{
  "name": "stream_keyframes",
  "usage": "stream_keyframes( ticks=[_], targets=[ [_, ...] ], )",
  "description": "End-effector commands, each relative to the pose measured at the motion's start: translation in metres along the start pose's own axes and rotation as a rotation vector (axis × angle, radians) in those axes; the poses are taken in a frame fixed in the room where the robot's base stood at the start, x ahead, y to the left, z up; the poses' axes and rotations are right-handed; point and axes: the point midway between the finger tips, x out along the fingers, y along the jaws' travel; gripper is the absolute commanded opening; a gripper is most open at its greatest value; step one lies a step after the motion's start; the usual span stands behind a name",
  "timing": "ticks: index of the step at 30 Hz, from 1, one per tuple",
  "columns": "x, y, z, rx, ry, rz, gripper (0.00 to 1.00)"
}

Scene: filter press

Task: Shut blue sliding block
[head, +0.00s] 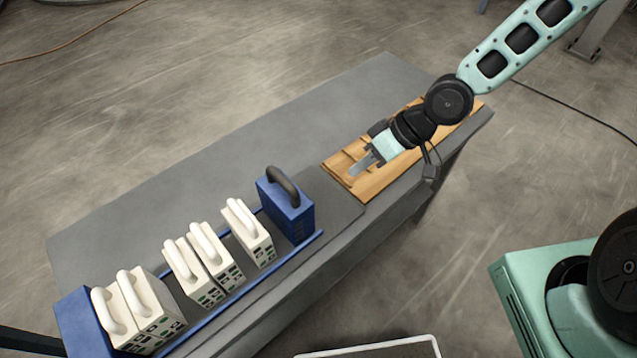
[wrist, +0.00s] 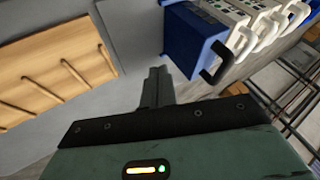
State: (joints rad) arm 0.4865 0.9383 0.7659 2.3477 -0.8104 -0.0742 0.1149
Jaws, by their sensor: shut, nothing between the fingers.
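The blue sliding block (head: 287,208) has a black handle and stands at the right end of a row on blue rails. Several white blocks (head: 250,236) with white handles stand to its left. A gap lies between the blue block and the nearest white one, and wider gaps show further left. A fixed blue end block (head: 75,315) is at the far left. My gripper (head: 362,170) is shut and empty, above the wooden board, right of the blue block and apart from it. In the wrist view, the blue block (wrist: 190,42) is right of my gripper (wrist: 156,75).
The wooden board (head: 365,190) with raised slats lies on the grey table (head: 200,160) at the right, and also shows in the wrist view (wrist: 55,65). A blue rail (head: 285,255) runs along the front of the row. The table behind the row is clear.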

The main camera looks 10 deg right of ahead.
Motion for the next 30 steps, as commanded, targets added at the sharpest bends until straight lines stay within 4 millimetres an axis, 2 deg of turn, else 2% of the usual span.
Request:
stream_keyframes(
  ticks=[17,24,30],
  targets=[
    [0.093,-0.002,0.002,-0.002,-0.008,0.000,0.00],
    [0.105,-0.026,0.001,-0.003,-0.006,0.001,0.00],
    [0.111,-0.034,0.001,0.000,-0.005,0.003,0.00]
  ],
)
